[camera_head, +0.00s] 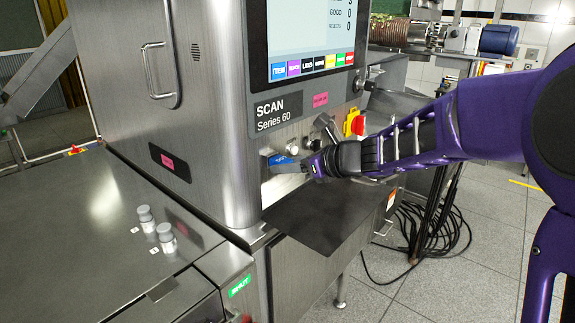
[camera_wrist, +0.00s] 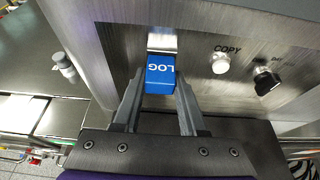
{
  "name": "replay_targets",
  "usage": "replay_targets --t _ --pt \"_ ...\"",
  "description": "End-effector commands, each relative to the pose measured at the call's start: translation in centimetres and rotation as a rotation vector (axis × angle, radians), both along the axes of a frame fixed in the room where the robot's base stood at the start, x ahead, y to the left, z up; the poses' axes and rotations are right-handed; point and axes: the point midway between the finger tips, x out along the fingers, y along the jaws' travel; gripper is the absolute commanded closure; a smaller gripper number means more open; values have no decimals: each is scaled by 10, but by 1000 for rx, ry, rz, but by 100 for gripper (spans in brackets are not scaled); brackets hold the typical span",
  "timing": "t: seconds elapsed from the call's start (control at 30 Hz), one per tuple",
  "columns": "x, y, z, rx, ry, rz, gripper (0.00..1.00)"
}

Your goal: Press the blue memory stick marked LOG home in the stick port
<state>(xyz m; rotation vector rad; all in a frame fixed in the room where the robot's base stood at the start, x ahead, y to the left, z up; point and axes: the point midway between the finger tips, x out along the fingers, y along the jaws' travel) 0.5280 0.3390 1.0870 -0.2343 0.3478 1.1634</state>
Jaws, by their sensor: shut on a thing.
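The blue memory stick (camera_wrist: 159,76) marked LOG is between the fingers of my gripper (camera_wrist: 158,100) in the wrist view. Its far end meets a pale metal piece at the machine's front panel; I cannot tell how deep it sits in the port. In the head view the blue stick (camera_head: 280,160) shows at the panel just left of my gripper (camera_head: 301,167), which is shut on it. The port opening itself is hidden by the stick.
A COPY button (camera_wrist: 221,63) and a key switch (camera_wrist: 266,79) sit to the right of the stick. A dark shelf (camera_head: 322,215) juts out below the panel. Two small bottles (camera_head: 166,237) stand on the steel table (camera_head: 75,215) at left. Cables (camera_head: 436,228) lie on the floor.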

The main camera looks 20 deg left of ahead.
Motion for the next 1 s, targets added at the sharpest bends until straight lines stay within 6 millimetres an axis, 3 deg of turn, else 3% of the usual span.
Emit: replay_targets --t 0.03,0.23,0.63,0.77,1.0 --pt "0 2 2 3 -2 1 57" --pt "0 1 1 3 -2 1 24" --pt "-3 -7 5 2 -1 -1 24" --pt "-10 -26 14 1 -2 -3 24" --pt "-31 -76 38 0 -4 -4 24"
